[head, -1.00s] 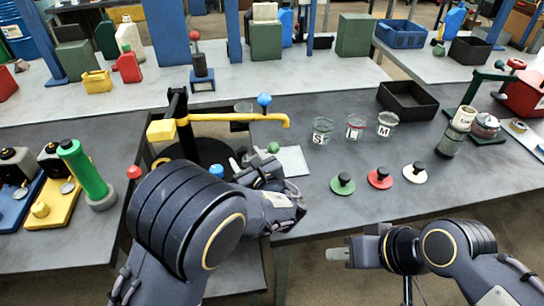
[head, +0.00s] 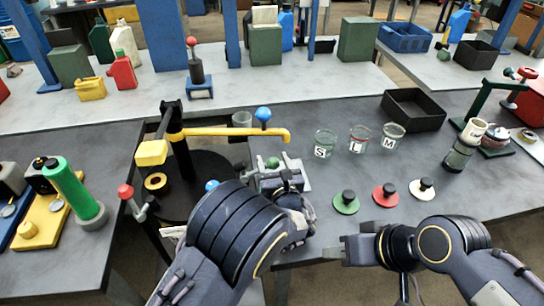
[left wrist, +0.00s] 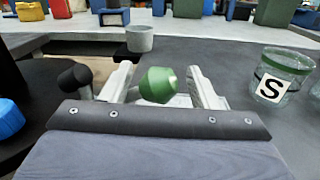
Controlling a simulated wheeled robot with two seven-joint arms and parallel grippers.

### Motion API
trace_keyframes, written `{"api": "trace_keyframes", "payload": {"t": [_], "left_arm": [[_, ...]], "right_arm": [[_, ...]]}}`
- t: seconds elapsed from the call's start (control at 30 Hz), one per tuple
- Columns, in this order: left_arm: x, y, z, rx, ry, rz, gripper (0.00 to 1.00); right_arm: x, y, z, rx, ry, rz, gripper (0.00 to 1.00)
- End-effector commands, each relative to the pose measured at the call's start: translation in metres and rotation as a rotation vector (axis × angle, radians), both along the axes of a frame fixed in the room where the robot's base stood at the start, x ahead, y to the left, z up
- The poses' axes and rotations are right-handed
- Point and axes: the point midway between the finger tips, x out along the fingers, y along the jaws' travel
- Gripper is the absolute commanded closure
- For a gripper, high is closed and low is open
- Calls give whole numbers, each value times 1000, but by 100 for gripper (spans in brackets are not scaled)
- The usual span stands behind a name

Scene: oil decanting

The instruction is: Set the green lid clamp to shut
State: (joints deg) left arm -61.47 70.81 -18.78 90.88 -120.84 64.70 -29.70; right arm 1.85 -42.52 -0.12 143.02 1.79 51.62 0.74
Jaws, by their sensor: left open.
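The green knob of the lid clamp (head: 273,162) stands over a pale plate on the dark bench. In the left wrist view the green knob (left wrist: 158,86) is between the fingers of my left gripper (left wrist: 160,88), with gaps at both sides. My left gripper (head: 282,176) is open in the head view, at the near side of the knob. The lower part of the clamp is mostly hidden by the gripper. My right gripper (head: 334,253) is low in the head view, away from the clamp; its finger gap is not clear.
A yellow bar (head: 230,132) with a blue ball crosses behind the clamp. A black round platform (head: 205,170) is to the left. Glass jars, such as the S jar (head: 324,145), stand to the right. Green, red and white knobbed discs lie in front of the jars.

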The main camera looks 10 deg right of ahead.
Motion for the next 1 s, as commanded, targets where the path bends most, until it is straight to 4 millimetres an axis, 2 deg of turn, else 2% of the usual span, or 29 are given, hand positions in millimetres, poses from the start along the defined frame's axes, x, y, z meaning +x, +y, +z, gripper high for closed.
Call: {"api": "trace_keyframes", "payload": {"t": [0.17,0.57,1.0], "left_arm": [[0,0,0,0,0,0,47],[-1,-1,-1,-1,3,-3,99],[-1,0,0,-43,13,-4,100]], "right_arm": [[0,0,0,0,0,0,64],[0,0,0,0,0,0,64],[0,0,-7,0,0,0,64]]}}
